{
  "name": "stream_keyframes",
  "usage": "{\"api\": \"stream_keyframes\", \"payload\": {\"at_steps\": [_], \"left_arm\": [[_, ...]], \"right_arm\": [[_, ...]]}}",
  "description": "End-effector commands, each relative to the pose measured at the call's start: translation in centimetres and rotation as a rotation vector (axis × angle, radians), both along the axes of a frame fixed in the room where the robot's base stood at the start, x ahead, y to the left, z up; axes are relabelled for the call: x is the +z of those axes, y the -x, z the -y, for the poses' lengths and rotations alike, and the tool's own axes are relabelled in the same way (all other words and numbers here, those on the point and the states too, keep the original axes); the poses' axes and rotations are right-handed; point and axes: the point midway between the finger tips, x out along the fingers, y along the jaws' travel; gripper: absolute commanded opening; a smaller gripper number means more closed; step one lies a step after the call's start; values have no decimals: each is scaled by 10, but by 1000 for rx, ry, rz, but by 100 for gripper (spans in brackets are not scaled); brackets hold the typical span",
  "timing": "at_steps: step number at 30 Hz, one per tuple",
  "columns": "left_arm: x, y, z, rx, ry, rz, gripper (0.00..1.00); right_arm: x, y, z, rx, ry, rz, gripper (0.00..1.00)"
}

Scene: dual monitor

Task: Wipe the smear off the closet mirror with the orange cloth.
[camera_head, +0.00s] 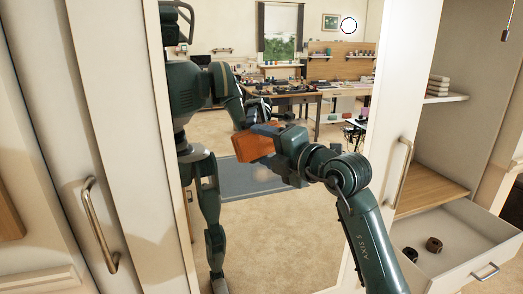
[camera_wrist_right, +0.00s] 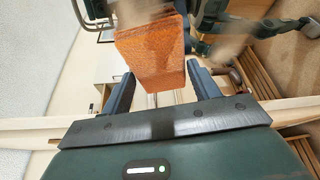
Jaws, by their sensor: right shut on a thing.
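The closet mirror (camera_head: 290,225) fills the middle of the head view and reflects my body and the room. My right gripper (camera_head: 270,136) is shut on the orange cloth (camera_head: 252,146), a thick block-like pad, held at the mirror; I cannot tell whether it touches the glass. A faint brownish smear (camera_head: 262,174) shows just below the cloth. In the right wrist view the cloth (camera_wrist_right: 155,55) sits between the two dark fingers, with a blurred brownish smear patch (camera_wrist_right: 236,38) to its right. My left gripper is not in view.
A pale closet door with a metal handle (camera_head: 98,225) stands left of the mirror. On the right are another handle (camera_head: 403,170), open shelves (camera_head: 445,98) and a pulled-out drawer (camera_head: 455,240) holding dark round items. The workbench and window are seen in the mirror.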

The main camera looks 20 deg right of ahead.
Motion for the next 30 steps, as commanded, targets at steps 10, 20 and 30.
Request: {"api": "stream_keyframes", "payload": {"at_steps": [10,20,30], "left_arm": [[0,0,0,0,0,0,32],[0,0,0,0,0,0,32],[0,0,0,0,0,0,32]], "right_arm": [[-1,-4,26,-6,1,-1,39],[-1,-4,48,-9,2,-1,39],[-1,-3,65,-6,1,-1,39]]}}
